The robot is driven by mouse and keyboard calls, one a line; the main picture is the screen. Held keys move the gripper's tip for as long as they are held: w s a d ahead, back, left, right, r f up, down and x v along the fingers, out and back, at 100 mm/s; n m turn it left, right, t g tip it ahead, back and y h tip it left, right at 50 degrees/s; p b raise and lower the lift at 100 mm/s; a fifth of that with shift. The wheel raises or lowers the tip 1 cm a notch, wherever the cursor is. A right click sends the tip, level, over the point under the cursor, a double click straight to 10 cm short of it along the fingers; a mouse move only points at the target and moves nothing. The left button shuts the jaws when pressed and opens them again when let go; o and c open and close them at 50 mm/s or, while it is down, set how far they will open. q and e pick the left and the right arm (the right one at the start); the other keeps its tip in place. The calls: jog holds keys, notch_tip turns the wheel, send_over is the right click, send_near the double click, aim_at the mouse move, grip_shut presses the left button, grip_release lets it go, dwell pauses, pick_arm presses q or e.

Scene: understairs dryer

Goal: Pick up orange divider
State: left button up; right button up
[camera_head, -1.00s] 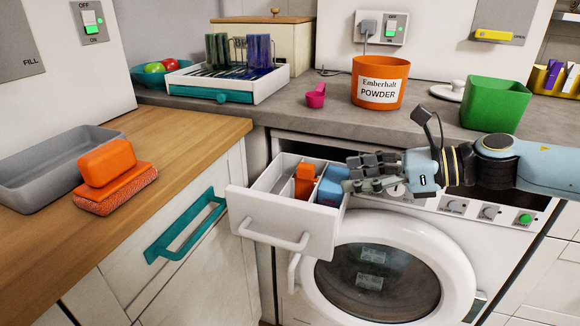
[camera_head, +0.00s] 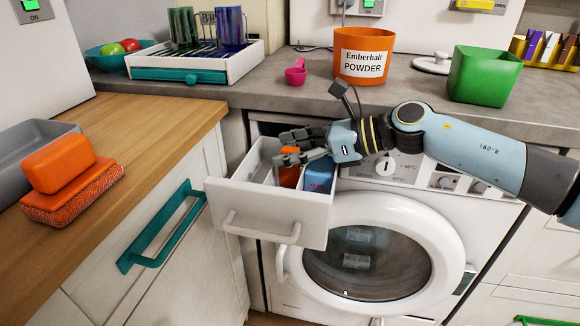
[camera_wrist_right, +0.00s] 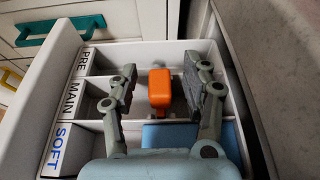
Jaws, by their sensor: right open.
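The orange divider (camera_head: 289,175) stands in the open white detergent drawer (camera_head: 262,205) of the washing machine. In the right wrist view the orange divider (camera_wrist_right: 160,88) is upright in the middle part of the drawer, between the two fingers of my right gripper (camera_wrist_right: 163,92). The fingers are spread apart, with gaps on both sides of the divider. In the head view my right gripper (camera_head: 290,148) is over the drawer and partly covers the divider's top. A blue block (camera_head: 320,177) sits beside the divider, in the compartment by the SOFT label. My left gripper is not in view.
The drawer walls (camera_wrist_right: 70,75) and inner partitions are close around the fingers. The counter edge (camera_wrist_right: 240,85) runs close along the right. An orange powder tub (camera_head: 362,57), pink scoop (camera_head: 296,72) and green bin (camera_head: 484,76) stand on the counter above.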

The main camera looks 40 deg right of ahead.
jog(key=c, duration=0.6)
grip_shut()
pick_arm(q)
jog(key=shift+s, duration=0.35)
pick_arm(e)
jog(key=shift+r, duration=0.15)
